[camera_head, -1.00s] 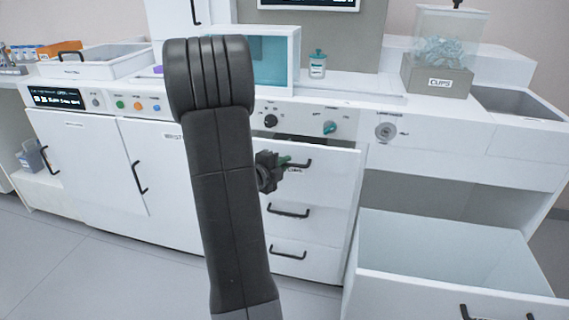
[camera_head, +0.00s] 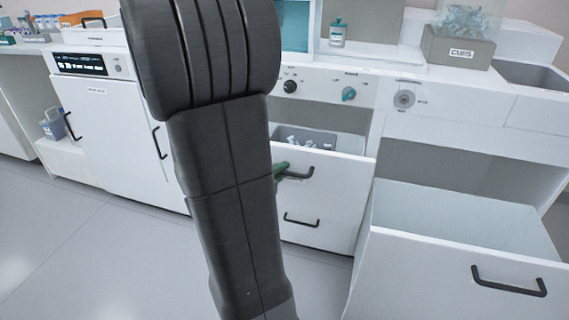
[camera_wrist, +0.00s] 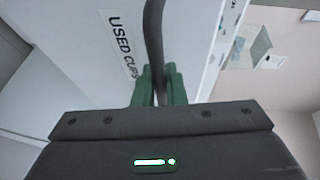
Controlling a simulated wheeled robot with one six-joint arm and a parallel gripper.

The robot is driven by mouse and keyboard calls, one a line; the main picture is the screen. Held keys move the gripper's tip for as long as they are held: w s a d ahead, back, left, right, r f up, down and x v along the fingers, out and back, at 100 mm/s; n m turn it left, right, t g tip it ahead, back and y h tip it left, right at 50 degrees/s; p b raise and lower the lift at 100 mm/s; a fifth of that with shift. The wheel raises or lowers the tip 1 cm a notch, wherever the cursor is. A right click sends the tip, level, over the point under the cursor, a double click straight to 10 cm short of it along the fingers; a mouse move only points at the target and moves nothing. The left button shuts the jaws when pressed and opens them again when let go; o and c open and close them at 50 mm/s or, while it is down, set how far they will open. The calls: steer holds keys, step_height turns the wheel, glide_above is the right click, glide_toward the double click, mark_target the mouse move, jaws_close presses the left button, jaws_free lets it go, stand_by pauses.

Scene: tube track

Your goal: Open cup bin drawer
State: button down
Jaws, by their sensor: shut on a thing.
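The drawer marked "USED CUPS" (camera_wrist: 118,45) fills much of the wrist view. In the head view this white drawer (camera_head: 335,182) is the upper one below the knobs. It stands pulled out, and small pale items in a grey insert (camera_head: 306,138) show inside. My gripper (camera_wrist: 158,88) has its green fingers on either side of the drawer's dark bar handle (camera_wrist: 154,40) and is shut on it. In the head view a green fingertip of my gripper (camera_head: 281,171) shows at the handle (camera_head: 300,173); my arm hides the rest.
A large lower drawer (camera_head: 455,262) on the right stands open and its visible inside looks empty. A grey box marked "CUPS" (camera_head: 458,48) and a teal-lidded jar (camera_head: 337,33) stand on the counter. Floor at left is clear.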

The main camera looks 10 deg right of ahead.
steer(key=shift+s+a, duration=0.15)
steer(key=shift+s, duration=0.2)
steer(key=c, duration=1.5)
jaws_free()
steer(key=p+v, duration=0.2)
steer(key=v, duration=1.2)
steer(key=shift+p, duration=0.3)
steer(key=shift+w, duration=0.1)
steer(key=b+x, duration=0.2)
steer(key=x, duration=1.1)
steer(key=shift+w+d+b, duration=0.2)
steer(key=shift+d+b, duration=0.1)
steer(key=shift+f, duration=0.15)
